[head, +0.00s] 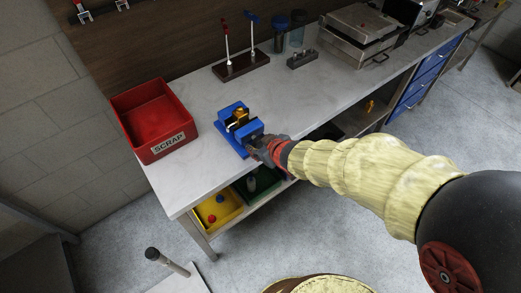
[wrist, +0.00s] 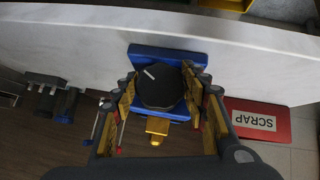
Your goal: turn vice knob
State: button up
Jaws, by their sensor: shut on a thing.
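A blue vice (head: 235,116) stands on the pale worktop near its front edge, with a brass-coloured piece (head: 240,115) between its jaws. In the wrist view the vice's blue body (wrist: 170,55) shows behind its knob. The dark, many-sided vice knob (wrist: 160,88) carries a pale pointer line aimed to the upper left. My gripper (wrist: 166,95) has its fingers on either side of the knob and is shut on it. In the head view my gripper (head: 265,147) meets the front of the vice and hides the knob.
A red SCRAP bin (head: 152,119) stands left of the vice. A stand with red and blue levers (head: 240,66) and a metal appliance (head: 357,35) are farther back. Yellow and green trays (head: 218,211) sit on the shelf below. The worktop (head: 200,165) around the vice is mostly clear.

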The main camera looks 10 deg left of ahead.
jog(key=shift+t+b, duration=0.3)
jog(key=shift+b, duration=1.25)
jog(key=o, duration=1.2)
jog(key=shift+c, duration=0.2)
jog(key=v, duration=0.7)
jog(key=shift+r, duration=0.2)
jog(key=shift+s, duration=0.15)
jog(key=shift+d, duration=0.1)
